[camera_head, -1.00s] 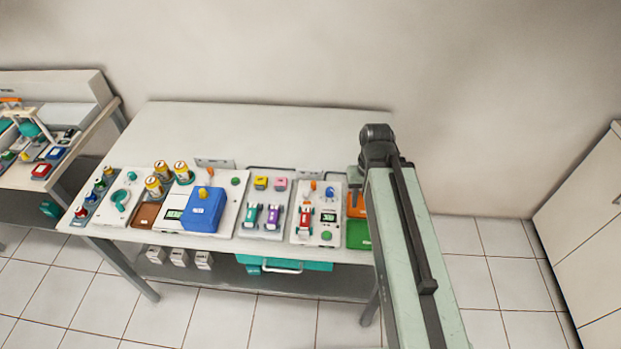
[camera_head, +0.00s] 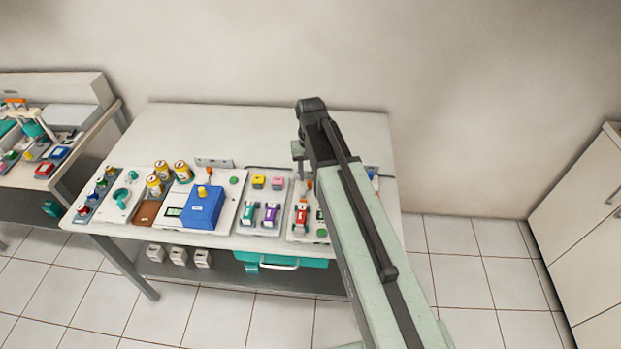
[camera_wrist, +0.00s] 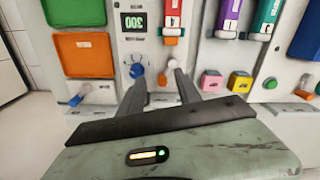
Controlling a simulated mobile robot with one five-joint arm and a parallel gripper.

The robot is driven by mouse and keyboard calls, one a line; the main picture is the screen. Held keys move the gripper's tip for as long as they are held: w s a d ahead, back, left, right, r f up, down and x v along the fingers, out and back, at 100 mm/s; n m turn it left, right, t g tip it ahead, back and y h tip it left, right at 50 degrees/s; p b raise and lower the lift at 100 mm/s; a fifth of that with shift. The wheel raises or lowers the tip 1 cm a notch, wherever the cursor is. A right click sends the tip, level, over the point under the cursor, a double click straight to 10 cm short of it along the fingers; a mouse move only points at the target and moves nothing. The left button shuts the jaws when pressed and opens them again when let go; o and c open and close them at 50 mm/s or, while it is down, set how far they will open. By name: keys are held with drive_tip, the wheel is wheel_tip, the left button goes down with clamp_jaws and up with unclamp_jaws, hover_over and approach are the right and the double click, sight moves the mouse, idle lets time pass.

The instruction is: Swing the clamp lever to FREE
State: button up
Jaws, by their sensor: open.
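A small lever with an orange end (camera_wrist: 163,80) and a round grey pivot sits on a white panel in the wrist view. It may be the clamp lever; no FREE mark is readable. It shows in the head view as an orange tip (camera_head: 309,184) beside my arm. My gripper (camera_wrist: 160,77) is open, with its two fingers either side of the orange end in the picture; I cannot tell whether they touch it. In the head view my gripper (camera_head: 298,152) hangs above the back of the panel, partly hidden by the arm.
A blue knob (camera_wrist: 137,71) is close to the left finger in the wrist view. A display (camera_wrist: 134,21) and a red handpiece (camera_wrist: 172,15) share the panel. An orange tray (camera_wrist: 83,54) lies left; yellow (camera_wrist: 239,82) and pink (camera_wrist: 211,80) blocks lie right. The table's back (camera_head: 245,125) is clear.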

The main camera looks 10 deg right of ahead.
sight(309, 182)
drive_tip(key=w, duration=0.3)
drive_tip(key=shift+w+d+r, duration=0.15)
drive_tip(key=shift+w+r, duration=0.15)
drive_tip(key=shift+s+f+b, duration=0.15)
drive_tip(key=shift+f+b, duration=0.35)
drive_tip(key=shift+f, duration=0.1)
wheel_tip(309, 182, down, 7)
drive_tip(key=b, duration=0.7)
drive_tip(key=shift+r, duration=0.15)
drive_tip(key=shift+c, duration=0.3)
